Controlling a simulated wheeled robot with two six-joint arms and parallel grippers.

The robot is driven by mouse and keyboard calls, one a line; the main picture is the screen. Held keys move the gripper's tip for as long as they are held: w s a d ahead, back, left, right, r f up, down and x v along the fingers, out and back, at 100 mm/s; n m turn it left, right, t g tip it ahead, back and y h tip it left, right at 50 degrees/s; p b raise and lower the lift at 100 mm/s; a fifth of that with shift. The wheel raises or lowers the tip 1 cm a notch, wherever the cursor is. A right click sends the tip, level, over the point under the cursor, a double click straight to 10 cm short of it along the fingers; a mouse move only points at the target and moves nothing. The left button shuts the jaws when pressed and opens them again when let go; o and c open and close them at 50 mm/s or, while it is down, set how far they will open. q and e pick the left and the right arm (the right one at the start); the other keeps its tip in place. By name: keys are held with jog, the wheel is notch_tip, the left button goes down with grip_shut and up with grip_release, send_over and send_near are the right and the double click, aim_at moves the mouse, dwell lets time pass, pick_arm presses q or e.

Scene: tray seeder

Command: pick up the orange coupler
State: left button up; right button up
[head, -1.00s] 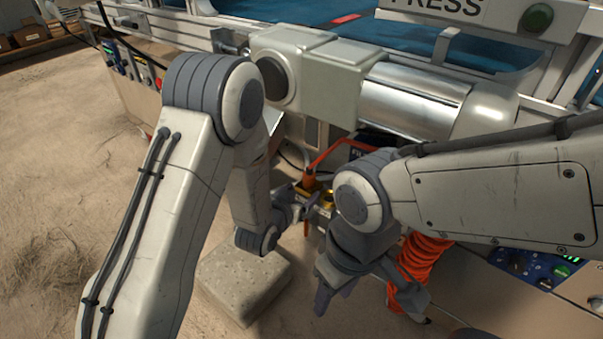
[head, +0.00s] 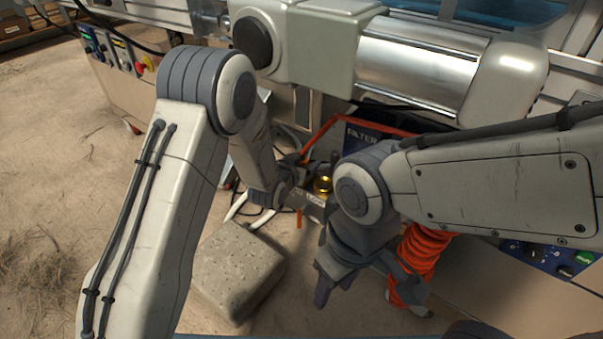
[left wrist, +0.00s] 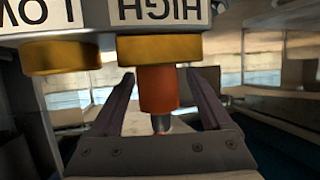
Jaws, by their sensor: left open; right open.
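The orange coupler (left wrist: 158,88) shows in the left wrist view, joined to the brass ring (left wrist: 160,50) at the HIGH label. The labels appear upside down there. My left gripper (left wrist: 160,100) is open, with a finger on each side of the coupler and visible gaps between. In the head view my left gripper (head: 298,178) is at the small fitting block (head: 315,201), beside a brass fitting (head: 323,185), and it mostly hides the coupler. My right gripper (head: 366,287) is open and empty, lower and to the right.
A second brass ring (left wrist: 62,57) at the LOW label is close to the left finger. A red coiled hose (head: 418,262) hangs by my right gripper. A stone block (head: 238,270) lies on the sandy floor below. A large metal cylinder (head: 425,65) is above the fittings.

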pick_arm(q)
jog(key=shift+w+d, duration=0.15)
jog(key=shift+w, duration=0.1)
grip_shut()
